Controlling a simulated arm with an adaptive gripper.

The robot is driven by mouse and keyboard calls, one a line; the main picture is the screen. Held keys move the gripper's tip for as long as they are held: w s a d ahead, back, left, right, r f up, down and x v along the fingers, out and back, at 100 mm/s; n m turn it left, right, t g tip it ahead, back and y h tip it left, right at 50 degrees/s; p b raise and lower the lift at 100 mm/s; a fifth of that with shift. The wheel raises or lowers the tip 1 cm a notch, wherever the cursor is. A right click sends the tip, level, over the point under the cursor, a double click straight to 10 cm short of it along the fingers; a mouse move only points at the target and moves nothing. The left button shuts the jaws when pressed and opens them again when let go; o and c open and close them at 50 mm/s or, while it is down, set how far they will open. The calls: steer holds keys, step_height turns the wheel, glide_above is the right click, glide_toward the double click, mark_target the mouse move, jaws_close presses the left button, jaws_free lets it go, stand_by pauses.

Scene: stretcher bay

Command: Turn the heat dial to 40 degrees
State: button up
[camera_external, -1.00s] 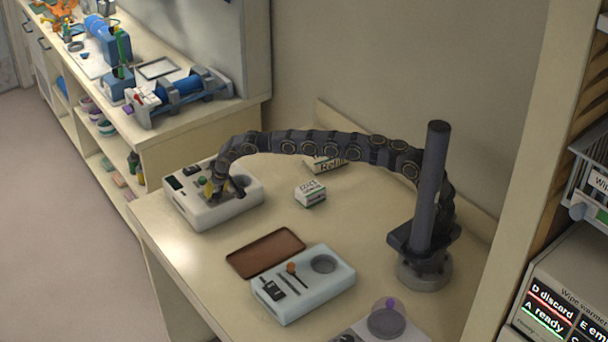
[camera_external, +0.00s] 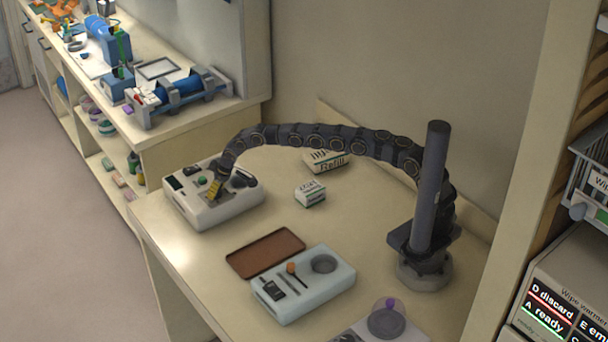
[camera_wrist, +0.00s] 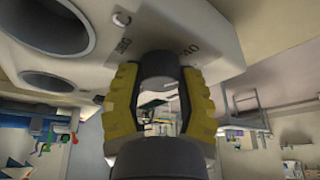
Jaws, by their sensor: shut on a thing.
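The white heating unit (camera_external: 222,214) stands at the far left of the table in the external view, with a green button (camera_external: 202,181) and a dark display on top. My gripper (camera_external: 214,188) reaches down to its top face. In the wrist view, the yellow fingers of my gripper (camera_wrist: 160,75) are closed around a dark round dial (camera_wrist: 159,66) on the unit (camera_wrist: 215,25). Printed marks beside the dial are upside down and hard to read. The dial's setting cannot be told, and the fingers hide it in the external view.
A brown tray (camera_external: 236,262) and a pale blue case (camera_external: 318,302) with small tools lie at the table's front. The table between the unit and my base is mostly clear.

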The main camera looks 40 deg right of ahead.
steer(key=shift+d+f, duration=0.1)
steer(key=o, duration=1.1)
steer(key=shift+o, duration=0.2)
steer(key=v, duration=1.2)
